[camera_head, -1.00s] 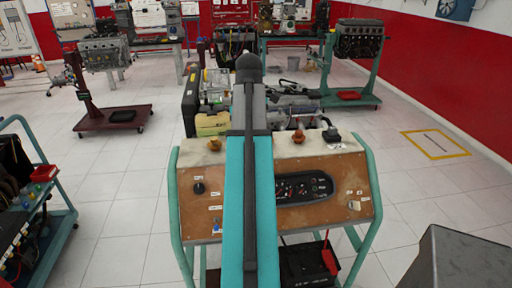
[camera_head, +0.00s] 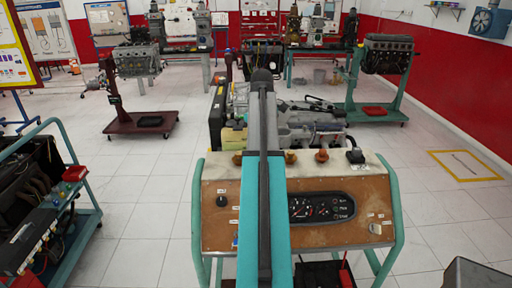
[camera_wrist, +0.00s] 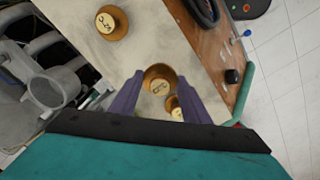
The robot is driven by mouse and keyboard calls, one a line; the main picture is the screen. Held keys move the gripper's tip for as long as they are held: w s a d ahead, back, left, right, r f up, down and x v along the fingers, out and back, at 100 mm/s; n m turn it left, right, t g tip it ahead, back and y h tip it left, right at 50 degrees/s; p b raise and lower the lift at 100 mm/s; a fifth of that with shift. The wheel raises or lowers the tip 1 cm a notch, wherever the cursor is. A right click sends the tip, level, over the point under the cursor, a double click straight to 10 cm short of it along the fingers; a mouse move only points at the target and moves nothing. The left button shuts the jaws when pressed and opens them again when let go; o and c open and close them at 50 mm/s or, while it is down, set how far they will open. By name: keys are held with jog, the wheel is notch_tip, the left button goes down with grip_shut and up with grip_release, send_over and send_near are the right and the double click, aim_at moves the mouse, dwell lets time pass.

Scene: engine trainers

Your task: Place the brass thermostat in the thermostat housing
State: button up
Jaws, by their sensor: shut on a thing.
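In the wrist view my gripper (camera_wrist: 158,88) points down at the console's cream top, with a purple finger on each side of a brass thermostat (camera_wrist: 158,76) with a pale label. The gripper is shut on it; I cannot tell whether it is clear of the surface. A grey, open, ring-shaped part, seemingly the thermostat housing (camera_wrist: 42,106), is at left on the engine, apart from the gripper. In the head view my arm hides the gripper and the held thermostat.
Similar brass pieces stand on the console top: one further up (camera_wrist: 112,22), one beside the right finger (camera_wrist: 173,104). Another shows in the head view (camera_head: 321,155), beside a black part (camera_head: 355,156). The engine (camera_head: 305,128) stands behind the console (camera_head: 375,200).

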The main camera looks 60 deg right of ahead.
jog(key=shift+w+d+f+p, duration=0.1)
jog(key=shift+w+d+p, duration=0.15)
jog(key=shift+w+d, duration=0.4)
jog(key=shift+w+d+f+p, duration=0.15)
jog(key=shift+w+d, duration=0.25)
jog(key=shift+w, duration=0.45)
jog(key=shift+r, duration=0.1)
jog(key=shift+w+d+p, duration=0.35)
jog(key=shift+w+d, duration=0.15)
jog(key=shift+w, duration=0.15)
jog(key=shift+s+a+f+p, duration=0.15)
jog(key=shift+f+p, duration=0.25)
jog(key=shift+f, duration=0.3)
jog(key=shift+f+p, duration=0.45)
jog(key=shift+f, duration=0.65)
jog(key=shift+f, duration=0.15)
jog(key=o, duration=0.9)
